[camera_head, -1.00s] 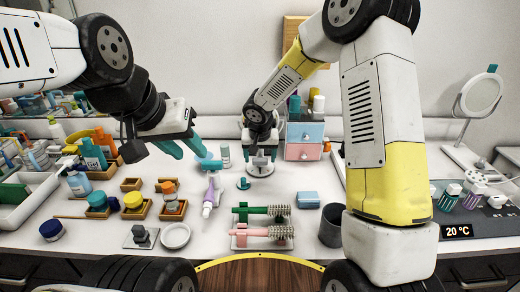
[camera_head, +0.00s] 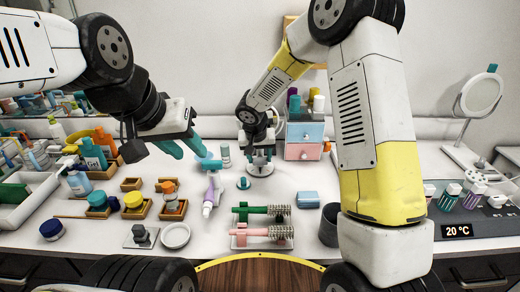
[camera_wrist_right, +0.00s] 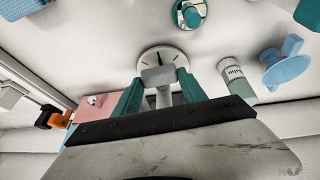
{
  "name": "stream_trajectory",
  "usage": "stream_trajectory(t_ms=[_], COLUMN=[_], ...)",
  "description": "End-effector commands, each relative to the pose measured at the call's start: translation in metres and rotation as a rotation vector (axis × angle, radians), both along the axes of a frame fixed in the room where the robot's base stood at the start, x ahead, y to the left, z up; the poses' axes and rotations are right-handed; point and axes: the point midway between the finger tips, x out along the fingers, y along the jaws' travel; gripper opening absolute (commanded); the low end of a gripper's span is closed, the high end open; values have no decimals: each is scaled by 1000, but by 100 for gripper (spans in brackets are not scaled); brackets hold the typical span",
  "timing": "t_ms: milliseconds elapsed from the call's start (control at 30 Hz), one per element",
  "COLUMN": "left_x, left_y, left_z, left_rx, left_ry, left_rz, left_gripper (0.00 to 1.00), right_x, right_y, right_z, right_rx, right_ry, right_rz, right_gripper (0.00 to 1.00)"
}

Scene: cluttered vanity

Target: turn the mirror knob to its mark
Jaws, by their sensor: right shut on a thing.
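My right gripper (camera_wrist_right: 160,85), with teal fingers on both sides, is shut on this knob. In the head view my right gripper (camera_head: 259,155) reaches down over the dial (camera_head: 260,168) at the back of the counter, hiding most of it. The round mirror (camera_head: 481,95) stands on a white stand at the right. My left gripper (camera_head: 186,147) is open and empty above the counter, left of the dial.
A small white bottle (camera_head: 226,156) and a teal-topped item (camera_head: 243,183) are close to my right gripper. Green and pink brushes (camera_head: 262,232) lie in front. Bottles and trays crowd the left side.

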Motion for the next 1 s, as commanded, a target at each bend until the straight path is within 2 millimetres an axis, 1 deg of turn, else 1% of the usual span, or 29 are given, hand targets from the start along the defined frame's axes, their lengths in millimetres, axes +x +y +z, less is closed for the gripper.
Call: stream_trajectory(t_ms=[33,200,600,800,1000], left_x=[0,0,0,0,0], left_y=[0,0,0,0,0], left_z=[0,0,0,0,0], left_rx=[0,0,0,0,0], left_ry=[0,0,0,0,0], left_rz=[0,0,0,0,0], left_gripper=[36,36,36,36,36], right_x=[0,-1,-1,0,0], right_y=[4,7,12,13,13], right_z=[0,-1,-3,-4,-4], right_rx=[-29,-152,-427,-505,-537], right_ry=[-1,0,0,0,-1], right_rz=[5,6,4,2,1], right_gripper=[9,9,9,9,9])
